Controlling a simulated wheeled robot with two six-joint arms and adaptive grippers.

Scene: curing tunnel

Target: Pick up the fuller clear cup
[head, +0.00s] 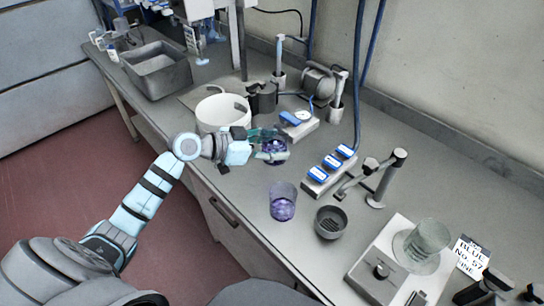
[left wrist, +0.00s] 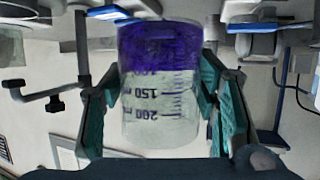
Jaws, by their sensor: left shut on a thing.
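A clear graduated cup (head: 275,156) with purple liquid is between the fingers of my left gripper (head: 268,152). In the left wrist view, where the picture is upside down, the held cup (left wrist: 160,95) shows dark purple liquid at its base and clear wall with marks above. The fingers of my left gripper (left wrist: 160,100) press on both sides of it. A second clear cup (head: 283,201) with purple liquid stands upright on the bench, nearer the front edge. Which holds more is hard to tell. My right gripper is not in view.
A white round tub (head: 223,112) stands just behind my left wrist. A dark bowl (head: 331,222) is right of the standing cup. A block with blue-topped pieces (head: 330,171), a metal stand (head: 385,180) and a device with a glass beaker (head: 422,247) are further right.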

